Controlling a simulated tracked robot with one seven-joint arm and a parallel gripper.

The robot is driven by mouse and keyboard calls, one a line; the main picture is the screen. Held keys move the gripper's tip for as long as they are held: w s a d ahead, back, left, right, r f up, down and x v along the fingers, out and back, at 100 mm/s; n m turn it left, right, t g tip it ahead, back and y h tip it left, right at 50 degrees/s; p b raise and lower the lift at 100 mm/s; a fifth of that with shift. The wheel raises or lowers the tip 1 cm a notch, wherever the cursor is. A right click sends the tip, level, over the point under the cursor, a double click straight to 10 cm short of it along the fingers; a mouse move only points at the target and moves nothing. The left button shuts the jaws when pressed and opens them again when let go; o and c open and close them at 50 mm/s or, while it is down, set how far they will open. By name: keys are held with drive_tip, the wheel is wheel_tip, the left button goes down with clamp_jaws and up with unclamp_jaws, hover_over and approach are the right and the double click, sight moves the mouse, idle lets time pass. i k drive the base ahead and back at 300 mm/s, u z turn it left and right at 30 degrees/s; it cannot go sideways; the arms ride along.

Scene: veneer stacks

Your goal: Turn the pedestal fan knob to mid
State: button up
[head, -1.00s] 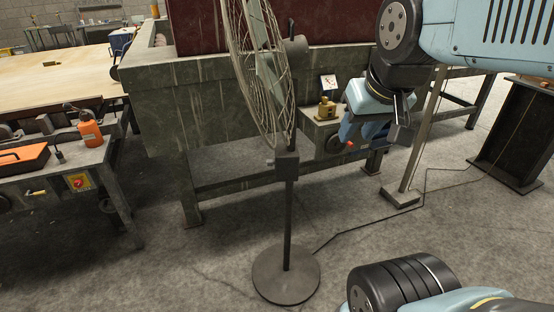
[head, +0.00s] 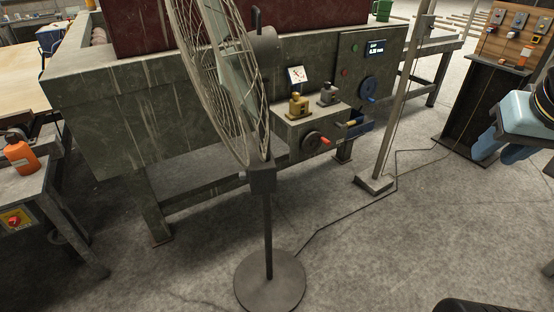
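The pedestal fan stands on the floor in the head view, with its wire cage (head: 207,85) seen nearly edge-on and its round base (head: 270,283) at the bottom. A dark control box (head: 262,180) sits on the pole below the cage. A small bump shows on the box's left side; I cannot tell whether it is the knob, and no setting can be read. My gripper (head: 501,150) is at the right edge, far from the fan. Its two blue fingers look apart, with nothing seen between them. Part of my arm is cut off by the frame.
A thin post on a foot (head: 374,184) and a floor cable (head: 345,212) lie to the right. An orange bottle (head: 20,158) stands at left. Floor between fan and gripper looks mostly open.

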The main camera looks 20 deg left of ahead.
sight(244, 175)
drive_tip(key=u, duration=0.7)
drive_tip(key=i, duration=0.1)
drive_tip(key=z, duration=2.15)
drive_tip(key=k, duration=1.65)
drive_tip(key=u, duration=0.95)
drive_tip(key=i, duration=0.65)
drive_tip(key=u, duration=1)
